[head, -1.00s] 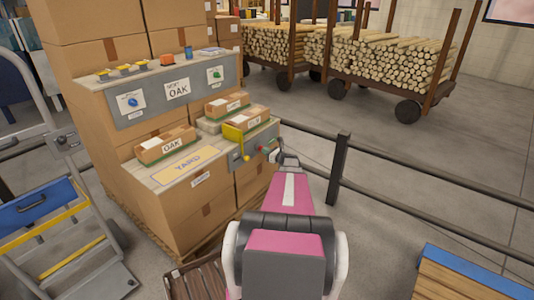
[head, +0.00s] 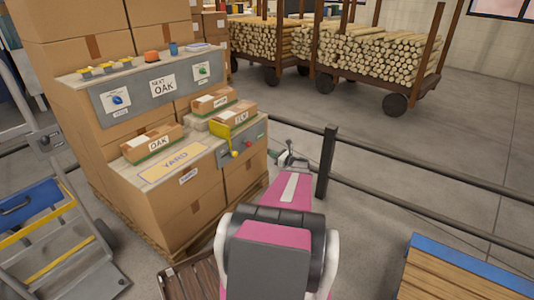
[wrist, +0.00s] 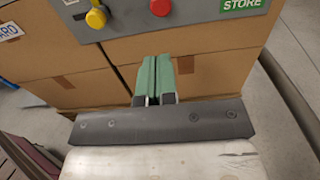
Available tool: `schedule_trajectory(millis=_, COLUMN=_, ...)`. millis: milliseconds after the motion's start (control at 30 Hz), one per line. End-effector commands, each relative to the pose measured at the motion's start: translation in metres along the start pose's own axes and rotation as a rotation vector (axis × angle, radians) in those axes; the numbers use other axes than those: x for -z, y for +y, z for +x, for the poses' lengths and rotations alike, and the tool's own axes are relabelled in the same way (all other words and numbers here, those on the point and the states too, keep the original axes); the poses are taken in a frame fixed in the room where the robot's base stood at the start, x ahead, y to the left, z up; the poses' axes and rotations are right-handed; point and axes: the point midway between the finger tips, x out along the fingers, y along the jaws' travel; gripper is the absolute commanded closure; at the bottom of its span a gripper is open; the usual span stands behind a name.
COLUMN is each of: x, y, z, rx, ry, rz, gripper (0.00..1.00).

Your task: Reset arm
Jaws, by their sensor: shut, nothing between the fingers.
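My gripper (wrist: 154,80) shows in the wrist view with its two green fingers together and nothing between them. It points at the cardboard boxes below the grey control panel (wrist: 200,8). In the head view my pink arm reaches forward, and the gripper end (head: 290,158) is small, to the right of the panel (head: 255,140) and apart from it. The yellow lever (head: 222,132) on the panel hangs down, with its yellow knob (wrist: 96,17) at the top of the wrist view. A red button (wrist: 160,7) sits right of the knob.
Black railing (head: 326,160) runs close to the right of my gripper. The stacked boxes (head: 175,215) stand on a pallet at left. A blue and yellow cart (head: 40,235) is far left. A slatted wooden platform (head: 455,275) is at lower right. Log wagons (head: 375,75) stand behind the railing.

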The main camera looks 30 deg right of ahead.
Motion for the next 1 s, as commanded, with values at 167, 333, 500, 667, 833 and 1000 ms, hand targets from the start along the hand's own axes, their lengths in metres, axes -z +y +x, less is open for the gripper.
schedule_trajectory(millis=167, x=0.000, y=0.000, z=-0.007, rx=-0.001, ry=0.000, rz=0.000, gripper=1.00)
schedule_trajectory(millis=333, x=0.000, y=0.000, z=-0.007, rx=-0.001, ry=0.000, rz=0.000, gripper=1.00)
schedule_trajectory(millis=500, x=0.000, y=0.000, z=-0.006, rx=0.000, ry=0.000, rz=0.000, gripper=1.00)
schedule_trajectory(millis=667, x=0.000, y=0.000, z=-0.006, rx=-0.001, ry=0.000, rz=-0.001, gripper=1.00)
schedule_trajectory(millis=833, x=-0.004, y=0.028, z=0.010, rx=-0.059, ry=0.044, rz=-0.063, gripper=1.00)
schedule_trajectory(millis=1000, x=-0.009, y=0.108, z=0.050, rx=-0.252, ry=0.171, rz=-0.270, gripper=1.00)
